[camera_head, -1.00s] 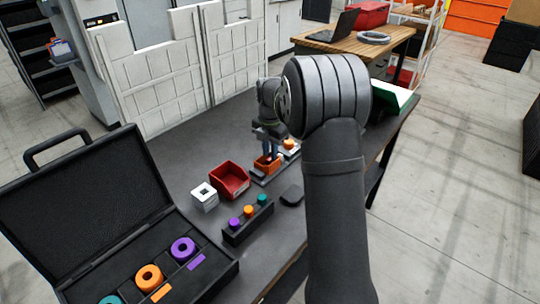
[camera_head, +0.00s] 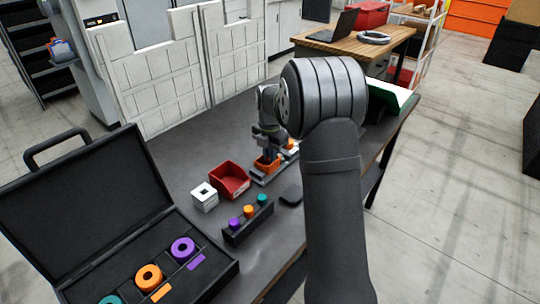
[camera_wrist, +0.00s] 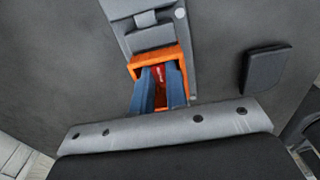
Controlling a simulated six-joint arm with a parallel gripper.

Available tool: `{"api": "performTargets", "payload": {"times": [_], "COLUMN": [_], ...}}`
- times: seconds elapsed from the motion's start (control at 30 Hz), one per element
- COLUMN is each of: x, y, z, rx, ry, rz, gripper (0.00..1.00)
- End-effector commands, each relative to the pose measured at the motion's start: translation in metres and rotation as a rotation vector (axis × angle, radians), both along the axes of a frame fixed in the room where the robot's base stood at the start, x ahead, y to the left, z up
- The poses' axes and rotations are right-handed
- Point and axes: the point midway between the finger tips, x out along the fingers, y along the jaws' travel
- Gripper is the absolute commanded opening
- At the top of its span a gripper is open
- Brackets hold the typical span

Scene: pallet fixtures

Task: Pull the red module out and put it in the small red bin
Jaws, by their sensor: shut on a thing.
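My gripper (camera_head: 268,156) points down at the orange holder (camera_head: 266,168) on the grey pallet fixture. In the wrist view, the two blue fingers of my gripper (camera_wrist: 159,92) reach into the orange holder (camera_wrist: 179,62). They are shut on the red module (camera_wrist: 157,76), of which only a thin strip shows between them. The module's lower part is hidden, and I cannot tell how deep it sits. The small red bin (camera_head: 232,181) stands on the dark table just left of the fixture and looks empty.
A white block with a hole (camera_head: 204,197) stands left of the bin. A black rack with purple, orange and teal pegs (camera_head: 247,225) is in front. An open black case (camera_head: 80,205) fills the left. A dark flat pad (camera_wrist: 266,68) lies beside the fixture.

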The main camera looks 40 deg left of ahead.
Motion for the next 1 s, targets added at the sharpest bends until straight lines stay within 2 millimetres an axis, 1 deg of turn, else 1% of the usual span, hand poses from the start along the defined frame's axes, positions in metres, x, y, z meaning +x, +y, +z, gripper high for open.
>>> {"api": "performTargets", "payload": {"times": [0.77, 1.0], "x": [0.0, 0.0], "y": [0.0, 0.001], "z": [0.006, 0.018], "rx": [0.001, 0.002], "ry": [-0.001, -0.002], "rz": [0.0, 0.0], "gripper": [0.0, 0.0]}}
